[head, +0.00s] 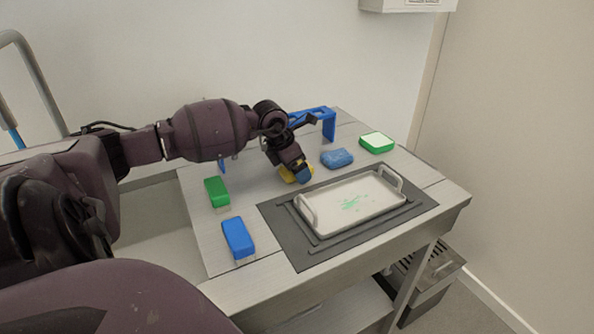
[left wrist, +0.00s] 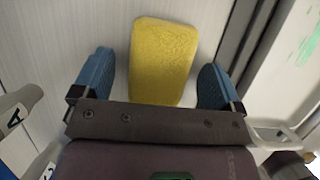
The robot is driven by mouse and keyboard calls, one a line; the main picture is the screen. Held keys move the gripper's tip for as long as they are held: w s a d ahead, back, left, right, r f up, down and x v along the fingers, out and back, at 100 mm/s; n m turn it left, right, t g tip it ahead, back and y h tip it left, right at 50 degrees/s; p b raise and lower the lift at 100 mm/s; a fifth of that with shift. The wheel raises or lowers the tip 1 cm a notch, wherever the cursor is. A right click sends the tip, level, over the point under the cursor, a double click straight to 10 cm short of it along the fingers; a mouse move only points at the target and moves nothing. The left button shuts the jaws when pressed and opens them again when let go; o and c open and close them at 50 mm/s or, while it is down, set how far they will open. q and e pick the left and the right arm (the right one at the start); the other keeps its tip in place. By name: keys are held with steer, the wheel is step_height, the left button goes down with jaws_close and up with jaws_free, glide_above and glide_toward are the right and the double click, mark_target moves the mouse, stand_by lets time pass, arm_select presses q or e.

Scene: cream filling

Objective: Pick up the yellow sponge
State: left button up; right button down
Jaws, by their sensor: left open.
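The yellow sponge (left wrist: 162,62) lies on the light table between the fingers of my left gripper (left wrist: 160,88) in the left wrist view. The fingers are blue and spread apart, with a gap on each side of the sponge. In the head view the left gripper (head: 297,175) reaches down over the sponge (head: 287,174), which is partly hidden by the fingers. My right gripper is not in either view.
A white tray (head: 325,228) with green marks sits on a dark mat right of the sponge. A blue sponge (head: 337,158), a green-and-white block (head: 376,142), a green brush (head: 216,191), a blue brush (head: 238,237) and a blue stand (head: 325,113) are around it.

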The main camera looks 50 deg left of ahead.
arm_select(q)
steer(key=c, duration=1)
step_height(320, 180, up, 20)
steer(key=p, duration=0.1)
steer(key=shift+o, duration=1.3)
steer(key=shift+c, duration=1)
